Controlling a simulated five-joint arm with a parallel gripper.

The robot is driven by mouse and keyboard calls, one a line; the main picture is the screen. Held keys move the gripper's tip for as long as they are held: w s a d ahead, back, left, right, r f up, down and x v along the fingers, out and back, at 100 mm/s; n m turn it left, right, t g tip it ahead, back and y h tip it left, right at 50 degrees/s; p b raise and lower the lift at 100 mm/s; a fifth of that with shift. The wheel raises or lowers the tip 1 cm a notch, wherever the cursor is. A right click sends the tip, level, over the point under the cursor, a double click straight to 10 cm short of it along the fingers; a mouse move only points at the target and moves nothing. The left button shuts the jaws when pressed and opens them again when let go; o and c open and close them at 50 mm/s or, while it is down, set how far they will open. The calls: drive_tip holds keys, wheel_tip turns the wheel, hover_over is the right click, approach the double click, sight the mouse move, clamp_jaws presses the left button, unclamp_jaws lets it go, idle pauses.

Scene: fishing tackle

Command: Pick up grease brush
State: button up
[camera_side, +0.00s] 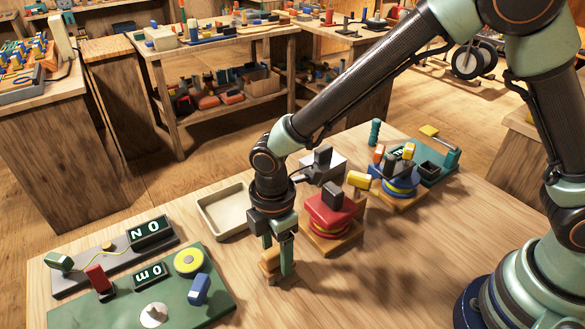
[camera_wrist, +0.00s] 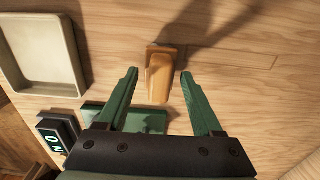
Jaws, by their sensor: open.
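The grease brush appears to be the tan-orange wooden piece (camera_wrist: 158,80) with a dark end, on the wooden table in the wrist view. In the side view it shows as a small tan block (camera_side: 268,261), partly hidden by a finger. My gripper (camera_side: 276,256) points down over it, with its green fingers apart. In the wrist view, my gripper's fingertips (camera_wrist: 160,75) lie to either side of the brush with a gap on each side. Nothing is held. I cannot tell the exact height of the fingertips above the table.
An empty cream tray (camera_side: 226,226) lies behind and left of my gripper. A red reel device (camera_side: 330,215) on a wooden base stands close on the right. A green panel (camera_side: 110,312) with knobs is at front left. The table in front and right is clear.

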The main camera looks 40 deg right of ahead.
drive_tip(key=shift+f, duration=0.15)
clamp_jaws()
